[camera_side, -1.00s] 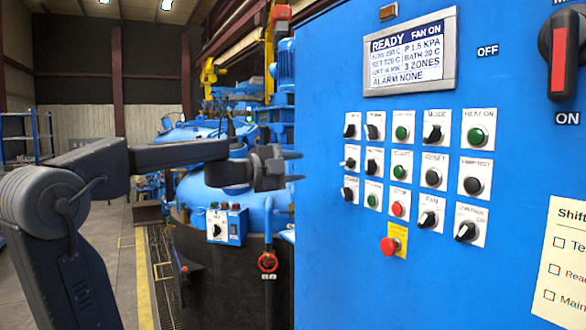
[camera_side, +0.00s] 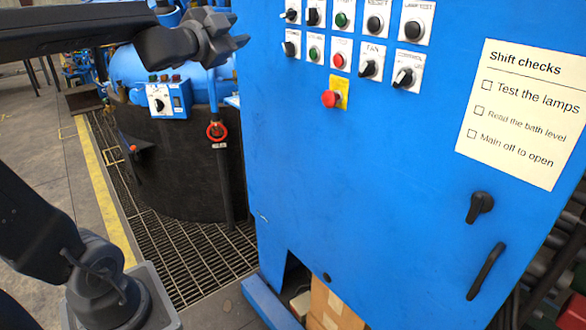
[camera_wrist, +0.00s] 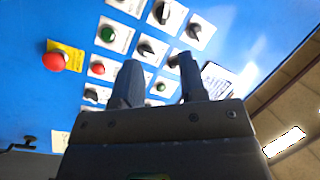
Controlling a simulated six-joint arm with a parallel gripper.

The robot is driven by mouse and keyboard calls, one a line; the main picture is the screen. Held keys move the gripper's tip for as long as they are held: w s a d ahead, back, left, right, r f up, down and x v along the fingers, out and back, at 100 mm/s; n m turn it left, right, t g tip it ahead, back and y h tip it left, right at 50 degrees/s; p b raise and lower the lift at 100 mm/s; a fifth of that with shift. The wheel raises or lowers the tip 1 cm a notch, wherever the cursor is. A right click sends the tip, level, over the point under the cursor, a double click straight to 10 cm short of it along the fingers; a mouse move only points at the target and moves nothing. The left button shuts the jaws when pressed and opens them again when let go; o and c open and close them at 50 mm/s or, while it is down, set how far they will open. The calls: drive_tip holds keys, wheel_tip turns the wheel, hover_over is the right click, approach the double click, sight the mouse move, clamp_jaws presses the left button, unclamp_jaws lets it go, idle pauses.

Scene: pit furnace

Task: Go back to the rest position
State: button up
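My gripper (camera_side: 240,44) is in front of the blue cabinet's left edge in the side view, level with the lower rows of switches. It points toward the panel and holds nothing that I can see. In the wrist view its two fingers stand apart, with a clear gap between the tips (camera_wrist: 157,62). The blue control cabinet (camera_side: 370,200) fills the right of the side view. Its panel of labelled switches, green buttons and a red button lies beyond the fingers in the wrist view. The side view cuts off the cabinet's top, so its display is out of sight.
A red emergency stop (camera_side: 329,99) on a yellow plate sticks out below the switches. A black handle (camera_side: 486,272) and latch (camera_side: 479,206) project from the cabinet. The furnace (camera_side: 180,170) with a small blue switch box (camera_side: 168,99) stands behind my arm. Floor grating (camera_side: 190,245) lies below.

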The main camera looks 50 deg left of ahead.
drive_tip(key=s+d+f+n+g+h, duration=0.2)
drive_tip(key=s+d+f+n+g, duration=0.1)
drive_tip(key=s+d+f+g, duration=0.3)
drive_tip(key=s+d+f+n+g+h, duration=0.3)
drive_tip(key=s+d+f+g, duration=0.3)
drive_tip(key=s+d+f, duration=0.4)
wheel_tip(320, 180, down, 5)
drive_tip(key=shift+s+d+r+n, duration=0.1)
drive_tip(key=shift+s+d+n, duration=0.15)
drive_tip(key=shift+d, duration=0.55)
drive_tip(key=shift+w, duration=0.1)
